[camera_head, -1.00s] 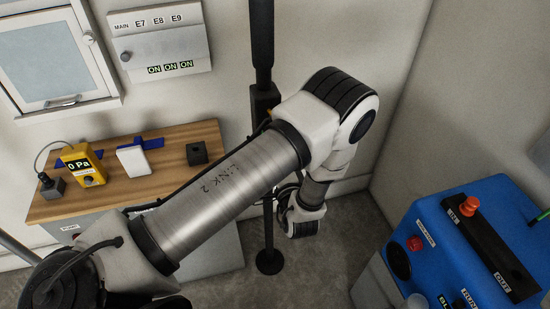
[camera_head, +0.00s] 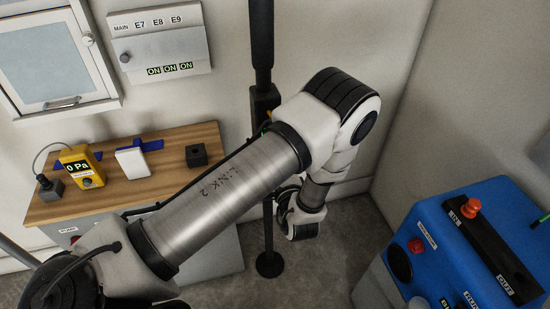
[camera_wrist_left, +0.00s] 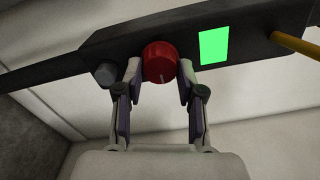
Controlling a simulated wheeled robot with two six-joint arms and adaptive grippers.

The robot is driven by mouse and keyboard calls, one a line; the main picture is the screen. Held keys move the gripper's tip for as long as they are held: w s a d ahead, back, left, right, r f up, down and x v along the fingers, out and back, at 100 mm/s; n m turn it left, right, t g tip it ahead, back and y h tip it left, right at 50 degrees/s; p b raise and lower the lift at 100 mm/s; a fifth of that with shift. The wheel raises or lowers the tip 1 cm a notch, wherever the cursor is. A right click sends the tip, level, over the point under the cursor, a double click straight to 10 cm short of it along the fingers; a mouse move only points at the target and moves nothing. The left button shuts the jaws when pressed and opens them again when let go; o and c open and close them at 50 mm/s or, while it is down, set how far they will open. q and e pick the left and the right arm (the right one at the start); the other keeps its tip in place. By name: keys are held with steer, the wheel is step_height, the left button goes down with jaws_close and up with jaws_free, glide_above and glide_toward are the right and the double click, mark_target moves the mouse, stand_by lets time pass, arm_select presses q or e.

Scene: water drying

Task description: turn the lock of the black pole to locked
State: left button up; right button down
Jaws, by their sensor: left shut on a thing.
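The black pole (camera_head: 262,40) stands upright against the wall in the head view, with a thicker black housing (camera_head: 264,102) partly behind my left arm. In the left wrist view the housing (camera_wrist_left: 130,45) crosses the top, with a round red knob (camera_wrist_left: 160,58) on it. A thin pale mark on the knob points down toward my palm. My left gripper (camera_wrist_left: 160,70) is shut on the red knob, one finger on each side. A bright green panel (camera_wrist_left: 214,46) is right of the knob. In the head view my arm hides the fingers and knob.
A grey knob (camera_wrist_left: 105,74) and a yellow rod (camera_wrist_left: 296,43) are on the housing beside the gripper. A wooden-topped cabinet (camera_head: 110,200) stands left, and a blue machine (camera_head: 440,240) stands at the lower right. Bare floor (camera_head: 335,255) lies between.

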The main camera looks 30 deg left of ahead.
arm_select(q)
steer(key=o, duration=0.8)
steer(key=shift+r, duration=0.1)
steer(key=o, duration=0.3)
steer(key=shift+a, duration=0.15)
steer(key=shift+o, duration=0.2)
